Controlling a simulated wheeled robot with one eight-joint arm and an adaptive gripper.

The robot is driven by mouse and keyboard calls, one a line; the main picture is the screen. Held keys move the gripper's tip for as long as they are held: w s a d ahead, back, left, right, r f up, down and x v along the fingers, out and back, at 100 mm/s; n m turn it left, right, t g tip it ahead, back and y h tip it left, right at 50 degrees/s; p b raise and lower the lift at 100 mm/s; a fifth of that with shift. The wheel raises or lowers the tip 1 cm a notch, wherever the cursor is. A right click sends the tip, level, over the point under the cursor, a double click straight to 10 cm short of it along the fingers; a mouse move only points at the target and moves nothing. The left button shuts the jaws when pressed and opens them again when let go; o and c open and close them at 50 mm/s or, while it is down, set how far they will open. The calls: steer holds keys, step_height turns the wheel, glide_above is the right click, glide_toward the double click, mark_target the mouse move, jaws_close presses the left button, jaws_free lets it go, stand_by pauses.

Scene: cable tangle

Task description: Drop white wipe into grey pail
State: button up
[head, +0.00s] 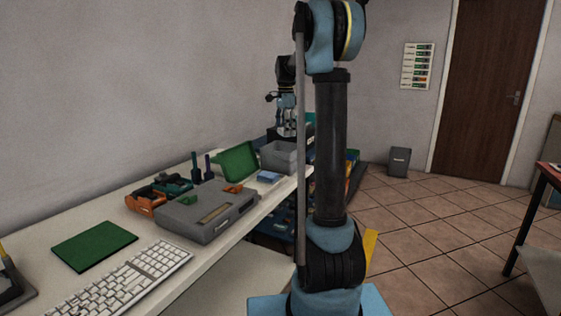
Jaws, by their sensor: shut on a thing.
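My gripper (287,123) hangs pointing down above the far end of the bench, partly beside my arm column. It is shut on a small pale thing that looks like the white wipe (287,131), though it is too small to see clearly. An open grey box-like container, which looks like the grey pail (279,159), stands on the bench just below the gripper. The gripper and the pale thing appear over or slightly behind its rim; the exact depth is hard to tell. The inside of the container is mostly hidden.
A green panel (237,161), a blue block (269,177) and a grey case (207,211) stand near the container. Orange tools (146,201), a green mat (95,246) and a keyboard (134,281) lie nearer. A dark grey bin (399,162) stands on the floor by the wall.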

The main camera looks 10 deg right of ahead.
steer(key=shift+d+f, duration=0.15)
steer(key=shift+f, duration=2.65)
steer(key=o, duration=1.1)
steer(key=shift+r, duration=0.1)
step_height(320, 180, up, 12)
steer(key=shift+w+f, duration=0.15)
